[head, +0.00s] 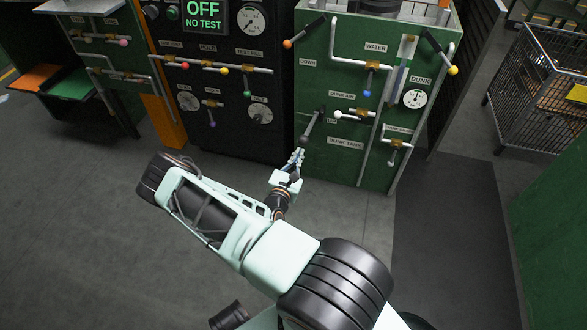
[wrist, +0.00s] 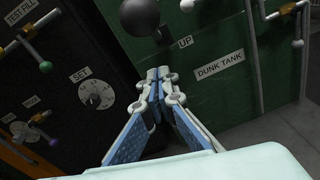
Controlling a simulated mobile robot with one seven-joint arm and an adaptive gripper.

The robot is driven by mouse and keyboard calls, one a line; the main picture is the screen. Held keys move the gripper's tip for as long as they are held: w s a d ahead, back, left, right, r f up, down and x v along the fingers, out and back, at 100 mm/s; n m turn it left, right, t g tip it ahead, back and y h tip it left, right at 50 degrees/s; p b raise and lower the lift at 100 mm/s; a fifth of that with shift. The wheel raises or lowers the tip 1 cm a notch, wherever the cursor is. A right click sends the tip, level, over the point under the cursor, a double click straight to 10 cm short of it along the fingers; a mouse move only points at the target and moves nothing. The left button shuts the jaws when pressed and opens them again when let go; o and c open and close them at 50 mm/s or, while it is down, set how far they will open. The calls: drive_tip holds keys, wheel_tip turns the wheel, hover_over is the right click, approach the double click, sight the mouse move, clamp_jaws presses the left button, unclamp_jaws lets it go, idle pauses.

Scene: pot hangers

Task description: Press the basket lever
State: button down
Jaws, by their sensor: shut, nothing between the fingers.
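A grey lever (head: 312,124) with a dark ball knob sits low on the left side of the green dunk tank panel (head: 345,165), next to an "UP" label. It slants down to the left. No label reading "basket" is legible. The dark knob (wrist: 139,16) also shows at the top of the wrist view, partly cut off by the frame. My gripper (head: 298,156) is shut and empty, just below and left of the knob. In the wrist view my gripper (wrist: 160,76) points towards the panel below the knob, with a visible gap between them.
Valves with coloured knobs, such as a white one (head: 338,114) and a blue one (head: 367,93), are right of the lever. A black test panel (head: 226,125) with dials stands to its left. A wire cart (head: 540,85) is at far right. The floor in front is clear.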

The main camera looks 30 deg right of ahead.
sight(302, 144)
drive_tip(key=shift+w+d+r, duration=0.1)
drive_tip(key=shift+d+r, duration=0.2)
drive_tip(key=shift+r, duration=0.35)
drive_tip(key=shift+w+d+r, duration=0.1)
drive_tip(key=shift+d+r, duration=0.2)
drive_tip(key=shift+r, duration=0.3)
drive_tip(key=shift+d+r, duration=0.3)
drive_tip(key=shift+r, duration=0.35)
drive_tip(key=shift+r, duration=0.1)
